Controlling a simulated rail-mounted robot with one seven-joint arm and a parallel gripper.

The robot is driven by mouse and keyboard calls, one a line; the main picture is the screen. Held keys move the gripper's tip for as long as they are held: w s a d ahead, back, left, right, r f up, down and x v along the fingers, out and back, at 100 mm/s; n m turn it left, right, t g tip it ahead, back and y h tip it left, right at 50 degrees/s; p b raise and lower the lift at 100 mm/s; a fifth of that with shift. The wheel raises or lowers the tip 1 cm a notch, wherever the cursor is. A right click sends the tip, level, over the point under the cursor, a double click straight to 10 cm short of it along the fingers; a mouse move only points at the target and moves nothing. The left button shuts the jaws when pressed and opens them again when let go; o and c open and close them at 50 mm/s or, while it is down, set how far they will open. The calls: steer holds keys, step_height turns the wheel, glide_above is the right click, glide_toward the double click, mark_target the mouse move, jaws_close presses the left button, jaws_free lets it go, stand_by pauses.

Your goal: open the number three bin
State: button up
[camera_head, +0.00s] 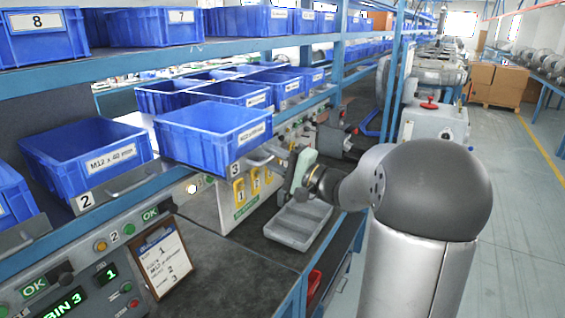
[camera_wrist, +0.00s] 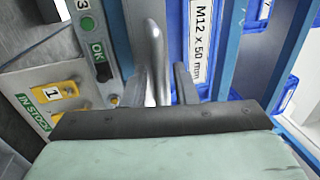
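The number three bin (camera_head: 205,140) is a blue bin on the lower shelf, with a grey front plate marked 3 (camera_head: 234,168) and a metal handle (camera_head: 262,158). In the wrist view its label reads M12 x 50 mm (camera_wrist: 201,45). My pale green gripper (camera_head: 296,172) is just right of the handle in the head view, its fingertips hard to make out. In the wrist view the two fingers of my gripper (camera_wrist: 163,85) stand apart, with a grey metal bar (camera_wrist: 154,45), seemingly the handle, between them. I cannot tell whether they touch it.
The number two bin (camera_head: 88,158) is to the left. Below the shelf are a panel with an OK lamp (camera_wrist: 97,50) and yellow tags (camera_head: 239,191). A green display (camera_head: 63,305) reads BIN 3.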

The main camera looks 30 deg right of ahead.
steer(key=b+v, duration=0.3)
steer(key=v, duration=1.4)
steer(key=shift+s, duration=0.1)
steer(key=s+a+f+n+g+p, duration=0.15)
steer(key=a+f+g, duration=0.35)
steer(key=a, duration=0.5)
steer(key=s+a+f+n+g+p, duration=0.1)
steer(key=s+a+f+n+g, duration=0.15)
steer(key=a+g, duration=0.65)
steer(key=s+a+f+n+g+h+p, duration=0.2)
steer(key=s+a+f+n+h, duration=0.3)
steer(key=s+f+n+h, duration=0.3)
steer(key=s+h, duration=0.2)
steer(key=s, duration=0.1)
steer(key=shift+s+a+g+h, duration=0.2)
steer(key=shift+s+g+h, duration=0.1)
steer(key=shift+s+g, duration=0.1)
